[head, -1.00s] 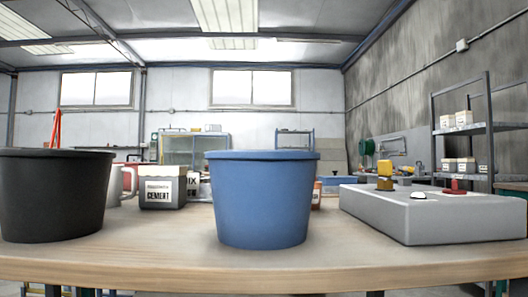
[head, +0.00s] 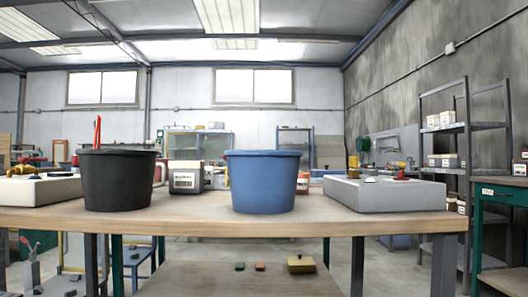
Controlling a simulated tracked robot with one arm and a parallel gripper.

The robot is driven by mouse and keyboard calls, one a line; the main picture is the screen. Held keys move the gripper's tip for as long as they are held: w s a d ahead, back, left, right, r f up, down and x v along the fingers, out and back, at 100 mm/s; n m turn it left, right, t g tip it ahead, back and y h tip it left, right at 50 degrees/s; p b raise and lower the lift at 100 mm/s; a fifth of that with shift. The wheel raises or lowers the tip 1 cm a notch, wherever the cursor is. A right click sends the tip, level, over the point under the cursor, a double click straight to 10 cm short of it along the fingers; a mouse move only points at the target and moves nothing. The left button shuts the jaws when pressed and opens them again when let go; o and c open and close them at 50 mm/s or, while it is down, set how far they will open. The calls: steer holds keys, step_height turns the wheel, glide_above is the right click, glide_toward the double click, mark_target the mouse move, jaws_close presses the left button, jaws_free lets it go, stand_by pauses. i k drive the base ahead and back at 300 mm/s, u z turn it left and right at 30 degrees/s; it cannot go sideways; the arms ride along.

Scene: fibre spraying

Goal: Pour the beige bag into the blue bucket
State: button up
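The blue bucket (head: 264,184) stands upright on the wooden table, right of the middle. Its inside is hidden at this low angle. I cannot make out a beige bag for certain. My gripper is not in view.
A black bucket (head: 117,181) stands left on the wooden table (head: 330,222). A green workbench (head: 503,190) and metal shelving stand at the right. Small items lie on the lower shelf (head: 215,278).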

mark_target(262, 182)
steer(key=k, duration=0.55)
steer(key=z, duration=1)
steer(key=i, duration=2.05)
steer(key=u, duration=0.95)
